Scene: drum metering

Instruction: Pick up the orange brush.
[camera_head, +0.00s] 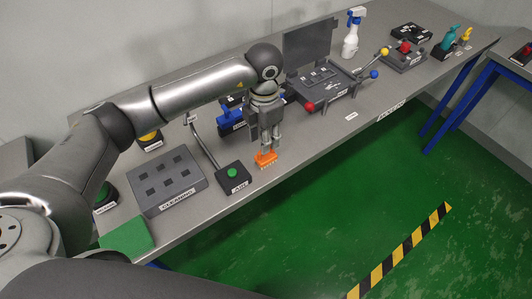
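The orange brush (265,159) is near the front edge of the grey workbench (222,207), just right of the small box with a green button. My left gripper (266,150) points down right above the brush, its fingertips at the brush's top. The fingers look nearly parallel with a narrow gap. I cannot tell whether they grip the brush or only hover over it, nor whether the brush rests on the bench. My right gripper is not in view.
The green-button box (233,177) stands close left of the brush. A grey slotted block (168,181) lies further left. A blue device (230,121) is behind the gripper. A case with an open lid (318,84) and a spray bottle (351,36) stand right and back.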

